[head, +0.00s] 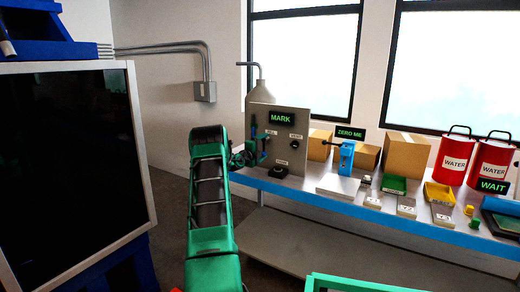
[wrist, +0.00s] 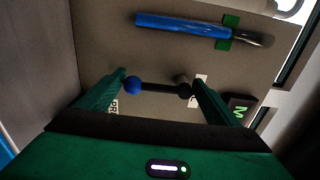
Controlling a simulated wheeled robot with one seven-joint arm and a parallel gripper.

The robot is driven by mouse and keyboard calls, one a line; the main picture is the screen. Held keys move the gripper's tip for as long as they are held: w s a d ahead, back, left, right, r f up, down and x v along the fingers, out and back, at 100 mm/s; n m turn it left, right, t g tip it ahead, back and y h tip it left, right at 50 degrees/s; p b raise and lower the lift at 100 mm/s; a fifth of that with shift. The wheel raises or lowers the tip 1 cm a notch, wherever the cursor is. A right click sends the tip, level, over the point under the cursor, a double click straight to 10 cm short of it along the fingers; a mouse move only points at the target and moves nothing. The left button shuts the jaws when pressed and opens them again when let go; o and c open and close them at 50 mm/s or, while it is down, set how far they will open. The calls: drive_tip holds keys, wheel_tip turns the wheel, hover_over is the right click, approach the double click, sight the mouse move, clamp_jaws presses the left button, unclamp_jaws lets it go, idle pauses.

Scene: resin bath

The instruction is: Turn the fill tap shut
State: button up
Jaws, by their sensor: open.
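A grey upright panel (head: 308,118) stands on the bench and carries the controls. In the wrist view, a short black lever with a blue ball end (wrist: 135,85) lies between the spread fingers of my gripper (wrist: 160,78). The lever runs from the ball to a dark pivot (wrist: 182,86) near the right finger. The gripper is open, and I cannot tell whether either finger touches the lever. In the head view my gripper (head: 243,156) is at the panel's left side and partly hides its controls. Small labels are unreadable, so I cannot confirm which control is the fill tap.
A long blue bar (wrist: 180,25) with a green bracket lies beyond the fingers. The panel also has a round knob (head: 295,144), a black base knob (head: 278,171) and a MARK display (head: 282,118). Right along the bench stand a blue device (head: 342,158), boxes (head: 405,153) and red cans (head: 455,160).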

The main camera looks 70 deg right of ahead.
drive_tip(key=v, duration=1)
drive_tip(key=shift+w+a, duration=0.15)
drive_tip(key=shift+a, duration=0.2)
drive_tip(key=w+a+r+n+t+y, duration=0.1)
drive_tip(key=w+a+r+n+y, duration=0.2)
drive_tip(key=a, duration=0.4)
drive_tip(key=w+a+r+n+t+y, duration=0.1)
drive_tip(key=w+a+n, duration=0.3)
drive_tip(key=a, duration=0.4)
drive_tip(key=w+a+n+t+y, duration=0.25)
drive_tip(key=a+n+y, duration=0.4)
drive_tip(key=a, duration=1.35)
drive_tip(key=s+a+f+n+y, duration=0.1)
drive_tip(key=s+a+n, duration=0.3)
drive_tip(key=a, duration=0.8)
drive_tip(key=s+a+f+n+y, duration=0.2)
drive_tip(key=s+a+n, duration=0.3)
drive_tip(key=a+n, duration=0.3)
drive_tip(key=s+a+f+n+y, duration=0.2)
drive_tip(key=s+a+n+y, duration=0.2)
drive_tip(key=a, duration=1.3)
drive_tip(key=s+n, duration=0.1)
drive_tip(key=n, duration=0.2)
drive_tip(key=shift+s, duration=0.25)
